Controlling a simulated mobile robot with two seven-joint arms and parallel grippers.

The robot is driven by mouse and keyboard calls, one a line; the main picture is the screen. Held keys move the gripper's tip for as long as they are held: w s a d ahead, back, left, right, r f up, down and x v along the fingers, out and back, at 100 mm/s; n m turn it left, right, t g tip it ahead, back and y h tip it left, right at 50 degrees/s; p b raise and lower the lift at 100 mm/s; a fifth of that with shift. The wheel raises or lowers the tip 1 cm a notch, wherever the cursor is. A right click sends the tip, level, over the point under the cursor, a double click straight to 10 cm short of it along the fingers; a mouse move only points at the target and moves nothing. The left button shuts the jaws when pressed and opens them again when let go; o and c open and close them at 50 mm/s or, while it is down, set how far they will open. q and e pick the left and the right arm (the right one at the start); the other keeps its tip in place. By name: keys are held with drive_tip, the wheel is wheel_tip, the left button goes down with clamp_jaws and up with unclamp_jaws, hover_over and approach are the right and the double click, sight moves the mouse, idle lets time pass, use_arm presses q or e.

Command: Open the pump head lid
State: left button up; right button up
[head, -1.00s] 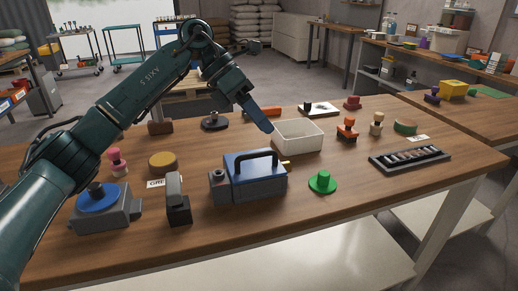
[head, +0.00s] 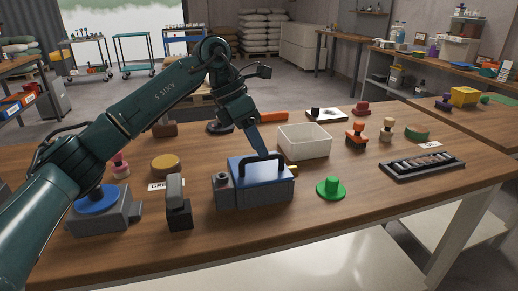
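The pump head (head: 254,192) is a grey box with a blue lid (head: 238,168) on top, and it stands on the wooden bench. A black bar handle (head: 243,164) arches over the lid, which lies down on the box. My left gripper (head: 262,155) points down at the far right end of the handle. Its tip overlaps the handle in the head view, and I cannot tell whether they touch. Its fingers show as one narrow piece, so the gap between them is hidden. My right gripper is out of view.
A white open bin (head: 304,147) stands close behind the pump head. A green knob (head: 330,188) is to its right, a grey and black block (head: 178,205) to its left. A blue-topped unit (head: 97,205) sits under my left arm. The front bench strip is clear.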

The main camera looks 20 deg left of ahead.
use_arm(q)
drive_tip(key=shift+x, duration=0.85)
drive_tip(key=shift+c, duration=0.2)
clamp_jaws()
